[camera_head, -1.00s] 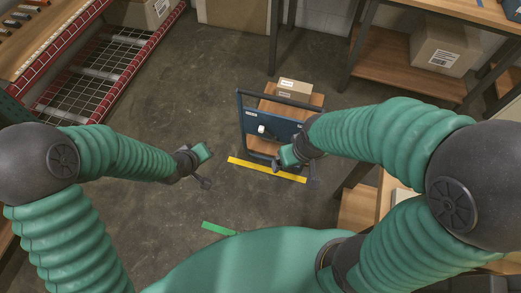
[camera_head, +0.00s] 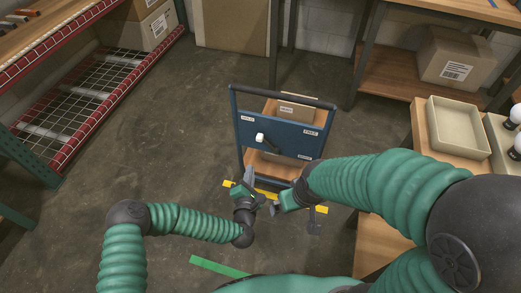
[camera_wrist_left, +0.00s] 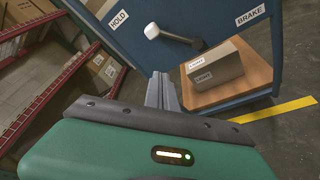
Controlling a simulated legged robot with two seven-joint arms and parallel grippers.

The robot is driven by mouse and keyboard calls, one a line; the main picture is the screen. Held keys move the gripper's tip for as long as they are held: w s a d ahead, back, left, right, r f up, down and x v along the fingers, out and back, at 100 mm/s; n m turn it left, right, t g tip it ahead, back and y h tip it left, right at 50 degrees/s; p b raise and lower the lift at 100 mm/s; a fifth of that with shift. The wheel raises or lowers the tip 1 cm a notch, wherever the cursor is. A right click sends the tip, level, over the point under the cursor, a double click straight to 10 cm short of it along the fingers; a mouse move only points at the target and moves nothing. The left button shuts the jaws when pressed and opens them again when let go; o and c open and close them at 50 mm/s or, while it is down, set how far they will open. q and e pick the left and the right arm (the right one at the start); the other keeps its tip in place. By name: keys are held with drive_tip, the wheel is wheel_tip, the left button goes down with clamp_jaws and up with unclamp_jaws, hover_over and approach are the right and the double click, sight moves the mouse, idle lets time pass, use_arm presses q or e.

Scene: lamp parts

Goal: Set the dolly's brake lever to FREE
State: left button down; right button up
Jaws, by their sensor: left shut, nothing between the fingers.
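The dolly (camera_head: 283,135) stands ahead with a blue upright panel. A brake lever with a white knob (camera_head: 260,138) is on the panel, its dark rod running right and slightly down from the knob. In the left wrist view the knob (camera_wrist_left: 152,31) is beside the HOLD label (camera_wrist_left: 119,21); the BRAKE label (camera_wrist_left: 250,15) is at the right. My left gripper (camera_head: 250,174) is shut and empty, just below and in front of the panel, apart from the knob. My right gripper (camera_head: 273,208) is right beside it, its finger opening unclear.
Cartons (camera_wrist_left: 215,66) sit on the dolly's wooden deck behind the panel. Yellow floor tape (camera_head: 317,208) runs under the dolly front. A red-edged wire rack (camera_head: 85,90) is at left. A bench with a beige tray (camera_head: 458,135) is at right. Floor left of the dolly is clear.

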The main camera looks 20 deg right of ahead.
use_arm(q)
drive_tip(key=w+d+b, duration=0.4)
drive_tip(key=w+d, duration=0.2)
drive_tip(key=w, duration=0.2)
drive_tip(key=shift+w+d+r, duration=0.2)
drive_tip(key=shift+w+d, duration=0.05)
drive_tip(key=shift+w, duration=0.15)
use_arm(e)
drive_tip(key=shift+s+x, duration=0.25)
drive_tip(key=shift+x, duration=0.9)
drive_tip(key=shift+s+x, duration=0.25)
drive_tip(key=shift+x, duration=0.9)
